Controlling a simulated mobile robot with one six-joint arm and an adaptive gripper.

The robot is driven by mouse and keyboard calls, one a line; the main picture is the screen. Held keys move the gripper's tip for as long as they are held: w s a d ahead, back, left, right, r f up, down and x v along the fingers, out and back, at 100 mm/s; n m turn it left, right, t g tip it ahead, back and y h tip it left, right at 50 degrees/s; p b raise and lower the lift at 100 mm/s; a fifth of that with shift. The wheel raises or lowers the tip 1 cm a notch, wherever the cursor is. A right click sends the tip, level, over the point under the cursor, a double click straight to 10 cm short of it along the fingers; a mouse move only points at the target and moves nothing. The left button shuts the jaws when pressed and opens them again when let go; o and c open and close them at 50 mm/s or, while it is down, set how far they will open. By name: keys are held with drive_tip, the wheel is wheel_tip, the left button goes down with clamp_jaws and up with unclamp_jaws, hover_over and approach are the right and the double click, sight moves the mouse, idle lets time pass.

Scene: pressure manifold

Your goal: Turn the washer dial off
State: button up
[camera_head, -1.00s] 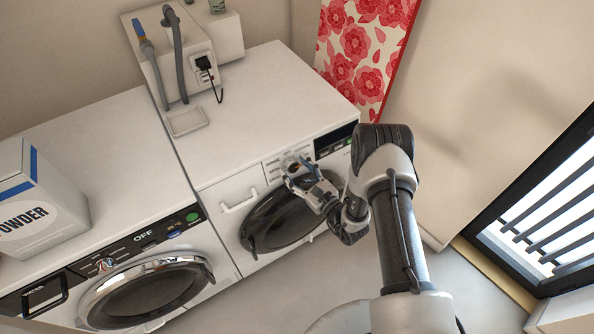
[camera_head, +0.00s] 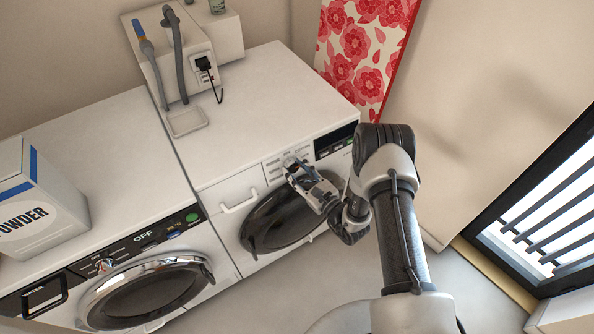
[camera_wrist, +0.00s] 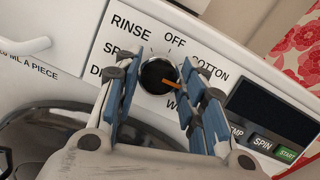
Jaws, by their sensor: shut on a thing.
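The dial (camera_wrist: 156,73) is a round dark knob with a light rim on the right machine's front panel (camera_wrist: 100,50). Its orange pointer (camera_wrist: 172,83) points to the lower right, away from the OFF label (camera_wrist: 175,40) at the top. The labels RINSE, COTTON and others, partly covered, surround it. My gripper (camera_wrist: 163,72) has its blue-padded fingers on either side of the dial and is shut on it. In the head view my gripper (camera_head: 297,170) is at the panel above the dark round door (camera_head: 285,218), and hides most of the dial.
The left machine (camera_head: 100,130) has its own knob, a display reading OFF and a chrome-rimmed door (camera_head: 150,290). A powder box (camera_head: 38,200) stands on it. Hoses and a plug are at the back. A floral panel (camera_head: 365,50) stands behind on the right. Floor is free in front.

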drive_tip(key=n+g, duration=0.1)
drive_tip(key=n, duration=0.4)
drive_tip(key=shift+y, duration=0.4)
drive_tip(key=n+g, duration=0.1)
drive_tip(key=n, duration=0.4)
drive_tip(key=shift+r+g+b, duration=0.1)
drive_tip(key=shift+g+b, duration=0.3)
drive_tip(key=n+g, duration=0.1)
drive_tip(key=n, duration=0.3)
drive_tip(key=shift+n+h+b, duration=0.35)
drive_tip(key=shift+n+h, duration=0.05)
drive_tip(key=shift+n+g+h, duration=0.3)
drive_tip(key=shift+n+h, duration=0.1)
drive_tip(key=shift+n, duration=1.4)
drive_tip(key=o, duration=1.1)
drive_tip(key=shift+c, duration=0.2)
